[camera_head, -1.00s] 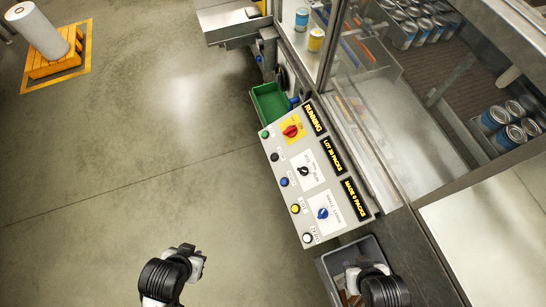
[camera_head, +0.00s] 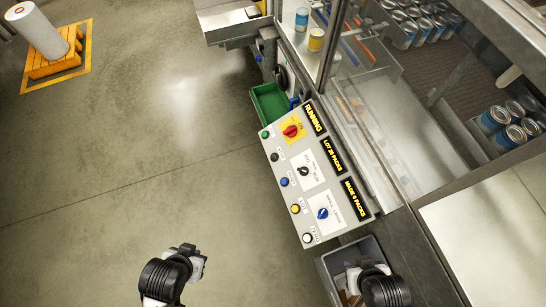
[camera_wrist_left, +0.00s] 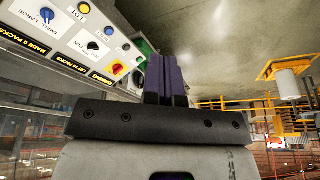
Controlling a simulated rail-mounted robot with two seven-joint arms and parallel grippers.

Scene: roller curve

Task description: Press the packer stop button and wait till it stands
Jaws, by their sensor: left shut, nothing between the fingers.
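The packer's control panel (camera_head: 312,178) is grey, with a column of push buttons: green (camera_head: 266,134), black (camera_head: 275,157), blue (camera_head: 284,182), yellow (camera_head: 295,209) and white (camera_head: 307,238). A red rotary switch (camera_head: 291,131) sits on a yellow plate. The top display (camera_head: 313,118) reads RUNNING. My left gripper (camera_head: 195,254) is left of and below the panel, apart from it. In the left wrist view its purple fingers (camera_wrist_left: 167,78) are together and empty, with the panel (camera_wrist_left: 75,38) beyond. My right gripper (camera_head: 353,278) is over the grey bin; its fingers are unclear.
A green bin (camera_head: 269,103) stands behind the panel and a grey bin (camera_head: 327,266) in front. The glazed machine with blue cans (camera_head: 494,119) is on the right. Open floor (camera_head: 130,170) lies left; a paper roll (camera_head: 38,33) stands far left.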

